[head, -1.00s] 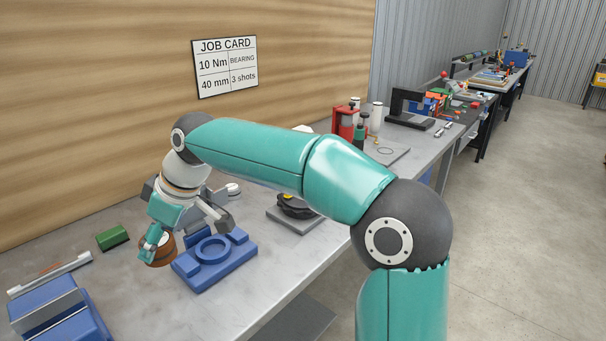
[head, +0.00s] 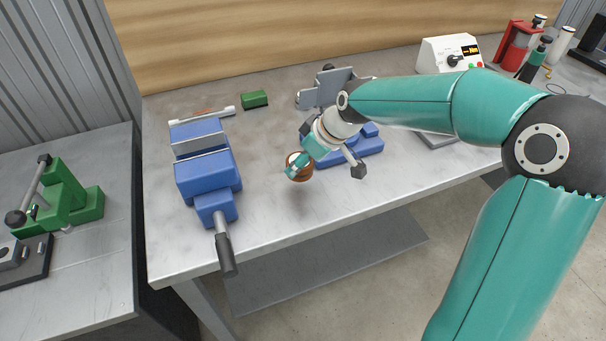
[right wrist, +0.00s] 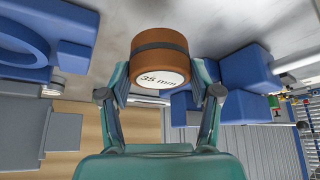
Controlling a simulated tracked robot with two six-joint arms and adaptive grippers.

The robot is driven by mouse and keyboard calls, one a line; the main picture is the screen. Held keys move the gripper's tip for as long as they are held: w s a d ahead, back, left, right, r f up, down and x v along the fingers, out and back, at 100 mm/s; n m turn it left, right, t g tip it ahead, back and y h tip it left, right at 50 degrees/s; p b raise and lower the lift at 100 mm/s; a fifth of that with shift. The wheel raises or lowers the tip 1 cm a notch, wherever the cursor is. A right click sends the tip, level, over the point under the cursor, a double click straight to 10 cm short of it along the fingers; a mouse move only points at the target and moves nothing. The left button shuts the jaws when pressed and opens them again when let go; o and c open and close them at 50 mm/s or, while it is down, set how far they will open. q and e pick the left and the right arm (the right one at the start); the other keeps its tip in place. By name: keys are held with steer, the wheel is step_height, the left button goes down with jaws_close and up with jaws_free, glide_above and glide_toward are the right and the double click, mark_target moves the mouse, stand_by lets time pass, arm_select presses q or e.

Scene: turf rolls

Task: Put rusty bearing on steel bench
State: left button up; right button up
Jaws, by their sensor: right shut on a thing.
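The rusty bearing (head: 299,167) is a brown-orange ring with a dark band. In the right wrist view the bearing (right wrist: 159,52) shows a white face marked "35 mm". My right gripper (head: 297,165) is shut on it, and its fingers (right wrist: 160,85) sit at either side of it. The bearing is above the steel bench (head: 270,225), with a soft shadow under it; the exact gap is hard to tell. My left gripper is not in view.
A blue vise (head: 207,170) stands left of the bearing, and a blue fixture (head: 365,147) is close at its right. A green block (head: 254,99) lies behind. A second bench (head: 90,240) with a green press (head: 65,195) is at the left.

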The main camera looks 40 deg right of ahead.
mark_target(303, 175)
steer(key=shift+f, duration=2.45)
steer(key=shift+f, duration=0.15)
steer(key=o, duration=1.4)
steer(key=shift+o, duration=0.2)
